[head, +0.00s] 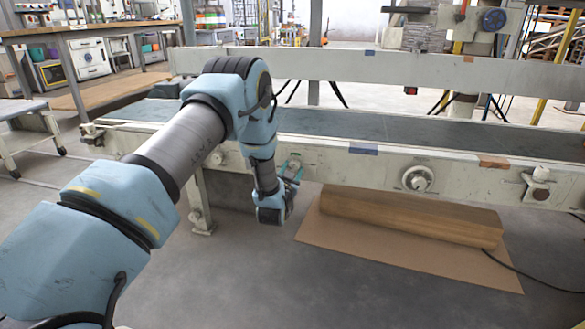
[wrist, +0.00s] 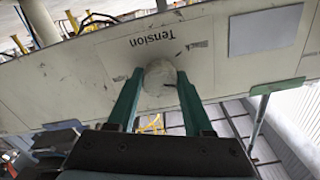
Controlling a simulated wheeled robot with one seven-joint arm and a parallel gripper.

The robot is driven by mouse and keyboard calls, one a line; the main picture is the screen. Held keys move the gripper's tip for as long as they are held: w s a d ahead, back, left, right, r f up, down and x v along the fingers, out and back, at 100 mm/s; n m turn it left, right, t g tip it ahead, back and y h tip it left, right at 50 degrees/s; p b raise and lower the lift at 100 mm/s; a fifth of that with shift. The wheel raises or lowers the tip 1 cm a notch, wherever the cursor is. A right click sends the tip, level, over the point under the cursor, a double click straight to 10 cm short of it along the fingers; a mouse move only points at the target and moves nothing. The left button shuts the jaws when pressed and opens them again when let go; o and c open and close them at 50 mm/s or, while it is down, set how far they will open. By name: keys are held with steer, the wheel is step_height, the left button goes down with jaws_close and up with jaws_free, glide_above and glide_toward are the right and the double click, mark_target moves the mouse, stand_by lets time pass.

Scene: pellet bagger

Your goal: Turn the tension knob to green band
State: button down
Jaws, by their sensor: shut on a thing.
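The tension knob (wrist: 160,76) is a round, pale grey knob on the conveyor's side rail, beside the upside-down word "Tension" in the wrist view. My gripper (wrist: 159,88) has its two teal fingers on either side of the knob and is shut on it. In the head view, my gripper (head: 290,176) is at the rail's lower edge, and the knob (head: 294,163) shows only in part behind the fingers. I cannot make out a green band or the knob's pointer in either view.
The pale conveyor rail (head: 340,165) runs across the head view under a dark belt (head: 400,128). Another round dial (head: 418,179) and a small fitting (head: 537,185) are further right. A long brown block (head: 410,210) lies on cardboard below. Floor at the front is clear.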

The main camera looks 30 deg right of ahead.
steer(key=m+p, duration=0.1)
steer(key=m, duration=0.6)
steer(key=shift+m+p, duration=0.3)
steer(key=m, duration=0.6)
steer(key=shift+p, duration=0.4)
steer(key=shift+m, duration=0.4)
steer(key=shift+c, duration=1.5)
jaws_free()
steer(key=p+v, duration=0.3)
steer(key=v, duration=0.7)
steer(key=shift+s+a, duration=0.3)
